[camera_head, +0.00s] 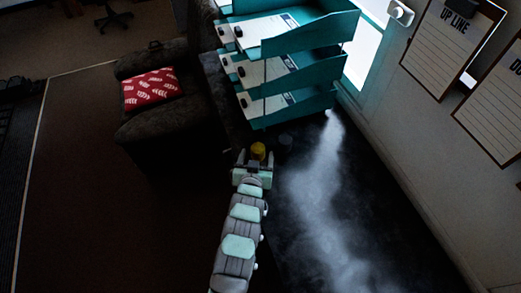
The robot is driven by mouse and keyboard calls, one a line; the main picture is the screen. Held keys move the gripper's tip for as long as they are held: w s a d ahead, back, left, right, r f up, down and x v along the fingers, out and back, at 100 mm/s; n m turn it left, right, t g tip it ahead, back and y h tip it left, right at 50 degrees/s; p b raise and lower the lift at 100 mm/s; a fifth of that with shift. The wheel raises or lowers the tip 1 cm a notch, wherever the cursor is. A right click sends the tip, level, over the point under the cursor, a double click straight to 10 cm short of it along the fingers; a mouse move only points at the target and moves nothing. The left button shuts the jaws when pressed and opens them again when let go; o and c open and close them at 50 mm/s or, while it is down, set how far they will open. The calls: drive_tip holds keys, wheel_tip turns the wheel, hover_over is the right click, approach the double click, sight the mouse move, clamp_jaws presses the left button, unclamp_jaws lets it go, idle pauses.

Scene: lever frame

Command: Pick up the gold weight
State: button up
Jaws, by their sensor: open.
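The gold weight (258,150) is a small yellow cylinder on the dark surface, below the teal tray stack. My gripper (256,159) is at the end of my arm, right at the near side of the gold weight. Its two fingers are apart, one on the left and one on the right of the weight's lower part. The view is too small and dark to tell whether the fingers touch the weight.
A dark grey cylinder (286,142) stands close to the right of the gold weight. A teal tray stack (310,45) with papers rises just behind. A dark armchair (165,125) with a red cushion (151,89) is at left. The dark surface (350,215) at right is clear.

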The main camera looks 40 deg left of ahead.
sight(259, 144)
drive_tip(key=shift+x, duration=1.2)
drive_tip(key=shift+r+p+x, duration=0.15)
drive_tip(key=shift+p+x, duration=0.45)
drive_tip(key=shift+x, duration=0.5)
drive_tip(key=shift+r+p+x, duration=0.15)
drive_tip(key=shift+p+x, duration=0.45)
drive_tip(key=shift+x, duration=0.5)
drive_tip(key=shift+w+a+f, duration=0.3)
drive_tip(key=shift+c, duration=0.4)
clamp_jaws()
